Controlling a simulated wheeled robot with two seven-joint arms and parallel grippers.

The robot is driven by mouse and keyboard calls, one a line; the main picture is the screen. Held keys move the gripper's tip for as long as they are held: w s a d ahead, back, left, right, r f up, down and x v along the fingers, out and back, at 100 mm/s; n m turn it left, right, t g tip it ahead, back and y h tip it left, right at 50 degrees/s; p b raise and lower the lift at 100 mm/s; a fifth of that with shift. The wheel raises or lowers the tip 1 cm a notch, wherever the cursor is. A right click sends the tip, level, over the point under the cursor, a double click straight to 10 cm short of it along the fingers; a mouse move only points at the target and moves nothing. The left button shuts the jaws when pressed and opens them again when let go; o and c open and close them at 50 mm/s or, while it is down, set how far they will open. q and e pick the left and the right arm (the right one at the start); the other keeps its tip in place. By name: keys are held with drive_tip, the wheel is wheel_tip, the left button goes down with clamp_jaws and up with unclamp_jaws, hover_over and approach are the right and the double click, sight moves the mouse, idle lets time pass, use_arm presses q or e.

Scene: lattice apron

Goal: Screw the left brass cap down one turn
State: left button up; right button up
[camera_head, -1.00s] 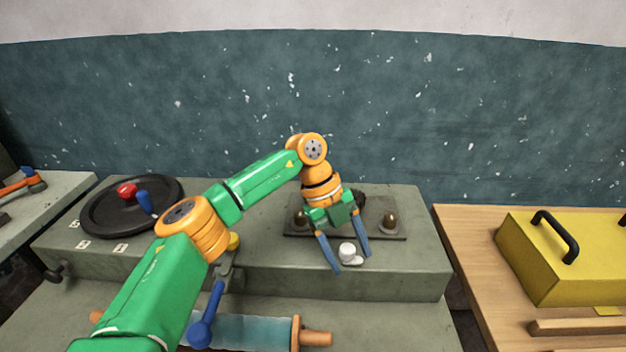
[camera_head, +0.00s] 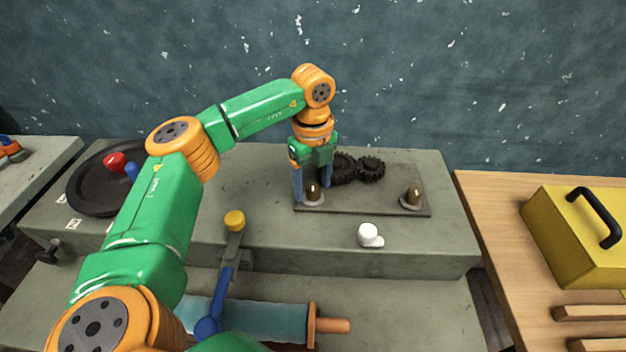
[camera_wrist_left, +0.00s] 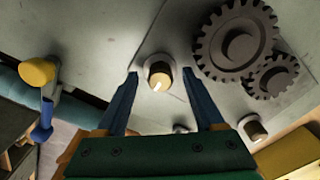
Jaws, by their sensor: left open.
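The left brass cap (camera_head: 313,193) stands upright on a pale ring at the left end of a dark plate (camera_head: 365,204). My left gripper (camera_head: 312,194) points down over it, with one blue finger on each side of the cap. In the left wrist view the cap (camera_wrist_left: 159,73) lies between the open fingertips (camera_wrist_left: 165,74), with a gap on both sides. The right brass cap (camera_head: 412,196) stands at the plate's right end and also shows in the left wrist view (camera_wrist_left: 253,128). My right gripper is not seen.
Two dark gears (camera_head: 343,168) sit behind the caps, close to my left gripper. A white knob (camera_head: 369,234) stands on the bench in front of the plate. A yellow-topped lever (camera_head: 234,221) stands to the left. A yellow box (camera_head: 570,228) is at the right.

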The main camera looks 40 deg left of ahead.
use_arm(q)
drive_tip(key=shift+d, duration=0.1)
drive_tip(key=c, duration=0.7)
clamp_jaws()
drive_tip(key=shift+r, duration=0.1)
